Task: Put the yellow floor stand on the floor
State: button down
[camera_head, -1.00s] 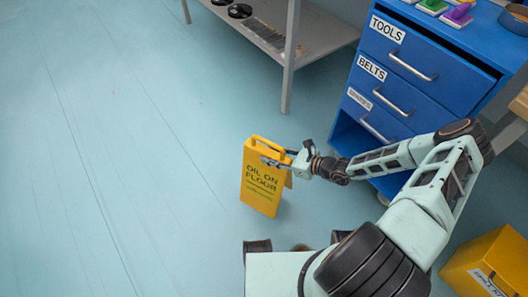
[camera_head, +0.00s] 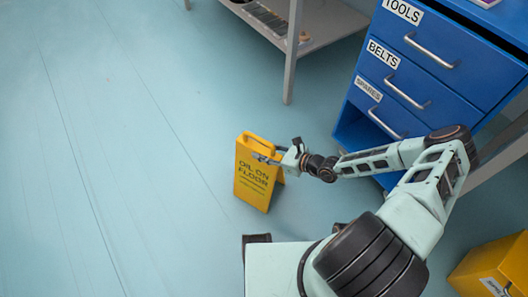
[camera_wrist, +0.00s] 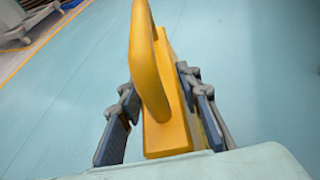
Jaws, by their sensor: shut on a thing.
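The yellow floor stand (camera_head: 256,178) is an upright folding sign with the words "OIL ON FLOOR" on its front panel. In the head view it is at or just above the pale blue floor (camera_head: 110,170); I cannot tell whether its feet touch. My gripper (camera_head: 277,155) is at its top from the right, shut on it just below the handle. In the wrist view the stand's yellow handle (camera_wrist: 147,65) rises between the two fingers of my gripper (camera_wrist: 165,115), one on each side. The stand's lower part is hidden there.
A blue drawer cabinet (camera_head: 450,62) labelled TOOLS, BELTS and SPARES stands at the right. A grey table (camera_head: 292,60) with a low shelf is at the top. A yellow box (camera_head: 490,265) is at the lower right. The floor to the left is clear.

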jog(key=c, duration=1.4)
grip_release()
jog(key=shift+r, duration=0.1)
jog(key=shift+s+d+r, duration=0.1)
jog(key=shift+d+r, duration=0.05)
jog(key=shift+d, duration=0.05)
jog(key=p+v, duration=0.3)
jog(key=v, duration=0.8)
jog(key=shift+d, duration=0.25)
jog(key=shift+s, duration=0.15)
